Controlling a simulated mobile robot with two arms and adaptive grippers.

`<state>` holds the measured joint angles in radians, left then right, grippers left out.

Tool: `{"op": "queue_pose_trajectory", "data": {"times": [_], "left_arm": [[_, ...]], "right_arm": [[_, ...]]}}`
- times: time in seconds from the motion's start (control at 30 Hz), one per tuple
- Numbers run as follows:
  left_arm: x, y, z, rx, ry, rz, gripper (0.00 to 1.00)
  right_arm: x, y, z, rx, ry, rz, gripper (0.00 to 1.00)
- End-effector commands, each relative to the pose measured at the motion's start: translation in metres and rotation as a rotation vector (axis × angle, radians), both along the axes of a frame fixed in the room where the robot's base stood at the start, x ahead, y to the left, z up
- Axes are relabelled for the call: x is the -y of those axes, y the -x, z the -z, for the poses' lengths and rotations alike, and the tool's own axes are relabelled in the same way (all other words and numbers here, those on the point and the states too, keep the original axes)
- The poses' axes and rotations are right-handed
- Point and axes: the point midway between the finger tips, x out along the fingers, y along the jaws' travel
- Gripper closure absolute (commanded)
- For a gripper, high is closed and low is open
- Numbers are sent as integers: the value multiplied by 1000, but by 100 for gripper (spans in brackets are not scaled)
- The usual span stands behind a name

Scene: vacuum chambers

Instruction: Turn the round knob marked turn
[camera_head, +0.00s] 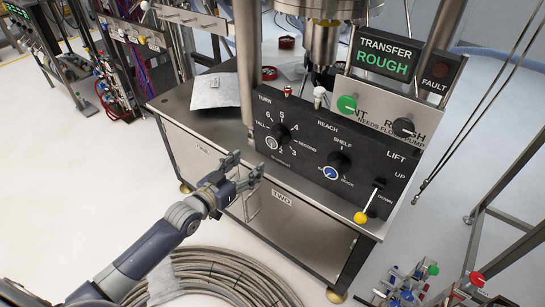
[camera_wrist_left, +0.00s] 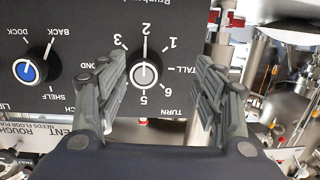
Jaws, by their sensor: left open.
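The round knob (camera_head: 283,131) marked TURN sits on the left of the black panel, ringed by numbers. In the left wrist view, which is upside down, the knob (camera_wrist_left: 145,74) shows a pale face. My left gripper (camera_head: 247,166) is open and empty in front of the panel, below and left of the knob in the head view. In the left wrist view the knob appears between the open fingers (camera_wrist_left: 159,82), nearer the left one. I see no finger touching it. My right gripper is out of view.
The REACH knob (camera_head: 340,160) with a blue face is right of the TURN knob. A yellow-tipped LIFT lever (camera_head: 361,217) sticks out at the panel's lower right. A steel post (camera_head: 248,60) rises by the panel's left edge. Coiled hose (camera_head: 215,277) lies on the floor.

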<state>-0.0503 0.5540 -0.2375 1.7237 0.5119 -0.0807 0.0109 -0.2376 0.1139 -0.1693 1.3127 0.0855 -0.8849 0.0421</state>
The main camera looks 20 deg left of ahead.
Motion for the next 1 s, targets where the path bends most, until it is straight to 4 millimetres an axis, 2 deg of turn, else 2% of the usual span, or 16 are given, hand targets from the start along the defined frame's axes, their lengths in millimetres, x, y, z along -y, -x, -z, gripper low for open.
{"op": "queue_pose_trajectory", "data": {"times": [0.03, 0.1, 0.2, 0.3, 0.47, 1.0], "left_arm": [[6, -1, 1, 34, 9, 19, 38], [12, -1, -11, 69, 20, 39, 38], [18, -1, -23, 101, 31, 58, 38], [21, -1, -30, 115, 37, 67, 38], [25, -11, -33, 120, 39, 67, 38], [52, -87, -32, 117, 38, 67, 38]], "right_arm": [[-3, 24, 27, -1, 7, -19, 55], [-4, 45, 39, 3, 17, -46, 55], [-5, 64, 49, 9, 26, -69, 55], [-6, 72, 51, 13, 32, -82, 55], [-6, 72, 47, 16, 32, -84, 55], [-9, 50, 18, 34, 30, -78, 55]]}}
